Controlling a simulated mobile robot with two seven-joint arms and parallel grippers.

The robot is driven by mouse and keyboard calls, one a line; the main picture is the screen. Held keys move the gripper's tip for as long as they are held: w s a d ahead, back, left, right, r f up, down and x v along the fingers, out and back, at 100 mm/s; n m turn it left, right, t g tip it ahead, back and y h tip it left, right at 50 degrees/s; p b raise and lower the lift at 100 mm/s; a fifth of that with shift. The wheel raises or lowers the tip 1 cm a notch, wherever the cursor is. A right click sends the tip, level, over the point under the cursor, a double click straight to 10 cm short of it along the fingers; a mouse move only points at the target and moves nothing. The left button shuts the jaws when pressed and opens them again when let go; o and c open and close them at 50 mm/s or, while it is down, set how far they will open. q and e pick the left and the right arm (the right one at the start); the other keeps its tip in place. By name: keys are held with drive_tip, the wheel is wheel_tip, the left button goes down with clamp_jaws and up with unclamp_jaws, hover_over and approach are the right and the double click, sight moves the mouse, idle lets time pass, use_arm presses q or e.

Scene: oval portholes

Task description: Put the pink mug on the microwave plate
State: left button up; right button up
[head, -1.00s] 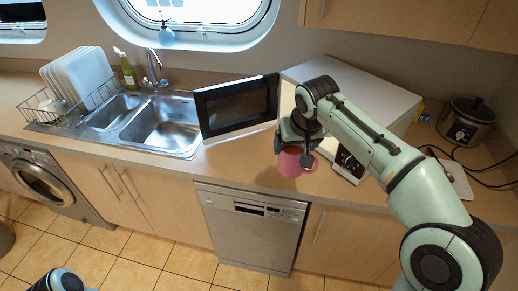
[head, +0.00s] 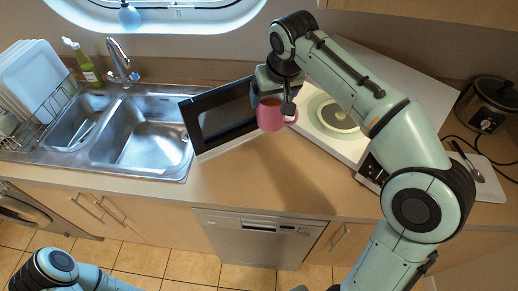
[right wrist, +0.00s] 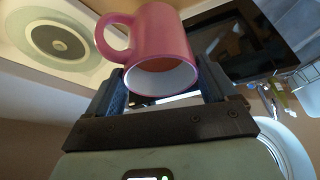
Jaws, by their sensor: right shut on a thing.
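The pink mug (head: 270,117) is held in the air in front of the open microwave (head: 366,146), beside its open door. My right gripper (head: 273,92) is shut on the mug. In the right wrist view the pink mug (right wrist: 158,42) sits between the two fingers, with its white inside facing the camera and its handle to the left. The round microwave plate (head: 344,122) shows inside the microwave, right of the mug and partly behind my arm. The microwave plate (right wrist: 58,42) also shows at upper left in the wrist view. My left gripper is out of view.
The dark microwave door (head: 220,116) stands open left of the mug. The sink (head: 143,130) and dish rack (head: 40,122) are farther left. A slow cooker (head: 487,104) and a white board (head: 480,180) are on the right. The counter below the mug is clear.

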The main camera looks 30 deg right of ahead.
sight(272, 121)
drive_tip(key=shift+w, duration=0.3)
drive_tip(key=shift+w+f, duration=0.1)
drive_tip(key=shift+f, duration=0.3)
drive_tip(key=f, duration=0.2)
drive_tip(key=f+b, duration=0.1)
drive_tip(key=f, duration=0.2)
drive_tip(key=s+f+b, duration=0.1)
drive_tip(key=f, duration=0.1)
drive_tip(key=shift+f, duration=0.4)
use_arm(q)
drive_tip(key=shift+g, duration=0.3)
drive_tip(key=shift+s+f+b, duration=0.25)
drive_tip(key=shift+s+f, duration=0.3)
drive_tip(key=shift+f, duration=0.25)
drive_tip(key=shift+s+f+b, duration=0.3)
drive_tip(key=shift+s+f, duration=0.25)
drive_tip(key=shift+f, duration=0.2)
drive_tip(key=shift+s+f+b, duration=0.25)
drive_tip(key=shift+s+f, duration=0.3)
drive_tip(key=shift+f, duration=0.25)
use_arm(e)
wheel_tip(272, 121, down, 11)
drive_tip(key=shift+w, duration=0.3)
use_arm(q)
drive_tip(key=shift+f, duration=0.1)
use_arm(e)
drive_tip(key=shift+f, duration=0.15)
